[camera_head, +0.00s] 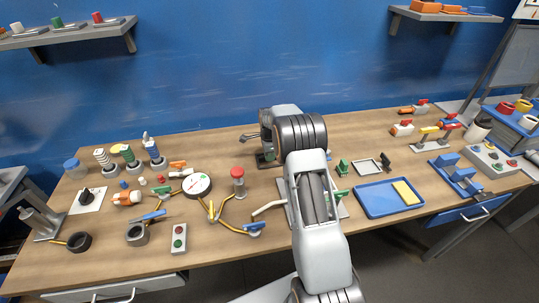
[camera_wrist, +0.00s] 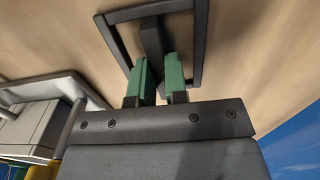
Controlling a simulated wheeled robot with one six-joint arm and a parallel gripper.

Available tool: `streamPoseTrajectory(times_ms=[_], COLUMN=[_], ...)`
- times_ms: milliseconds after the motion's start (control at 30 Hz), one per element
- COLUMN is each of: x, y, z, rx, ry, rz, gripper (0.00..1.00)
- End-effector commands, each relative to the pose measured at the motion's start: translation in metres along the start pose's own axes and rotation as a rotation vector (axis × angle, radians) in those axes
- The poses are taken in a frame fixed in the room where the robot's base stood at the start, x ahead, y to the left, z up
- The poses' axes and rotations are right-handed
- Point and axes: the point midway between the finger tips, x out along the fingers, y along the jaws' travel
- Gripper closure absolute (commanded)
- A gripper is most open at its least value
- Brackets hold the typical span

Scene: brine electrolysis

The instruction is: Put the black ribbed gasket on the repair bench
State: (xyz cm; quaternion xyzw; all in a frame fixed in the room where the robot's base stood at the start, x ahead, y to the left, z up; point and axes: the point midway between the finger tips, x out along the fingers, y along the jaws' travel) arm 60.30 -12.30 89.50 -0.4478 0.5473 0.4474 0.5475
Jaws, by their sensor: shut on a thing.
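In the wrist view, my gripper (camera_wrist: 158,65) has green fingers shut on the dark middle bar of a black frame, which I take for the black ribbed gasket (camera_wrist: 152,36). The frame surrounds the fingertips, with bare wood showing through it. Its ribs cannot be made out, nor whether it touches the wood. In the head view, my bent arm hides most of the gripper, and I cannot make out the gasket there. A long wooden bench (camera_head: 130,253) runs along the blue wall. Nothing in view labels the repair bench.
A blue tray (camera_head: 372,205) with a yellow block lies right of my arm. A gauge (camera_head: 197,186), a red-topped fixture (camera_head: 238,180) and a button box (camera_head: 179,239) stand left. More fixtures crowd both ends. The back middle of the bench is fairly clear.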

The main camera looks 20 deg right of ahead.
Motion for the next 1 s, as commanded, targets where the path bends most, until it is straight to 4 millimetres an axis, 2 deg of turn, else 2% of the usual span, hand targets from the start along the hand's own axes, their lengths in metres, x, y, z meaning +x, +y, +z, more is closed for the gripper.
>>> streamPoseTrajectory(times_ms=[167,200,467,667,800,1000], x=[0.004,0.003,0.003,0.002,-0.005,-0.038], y=[0.000,0.000,0.000,0.000,0.000,-0.001], z=[0.000,0.000,0.000,0.000,0.000,0.000], rx=[0.000,0.000,0.000,0.000,0.000,0.000], ry=[0.000,0.000,0.000,0.000,0.000,0.000], rz=[0.000,0.000,0.000,0.000,-0.001,-0.005], gripper=[1.00,0.84,0.61,0.61,0.61,0.61])
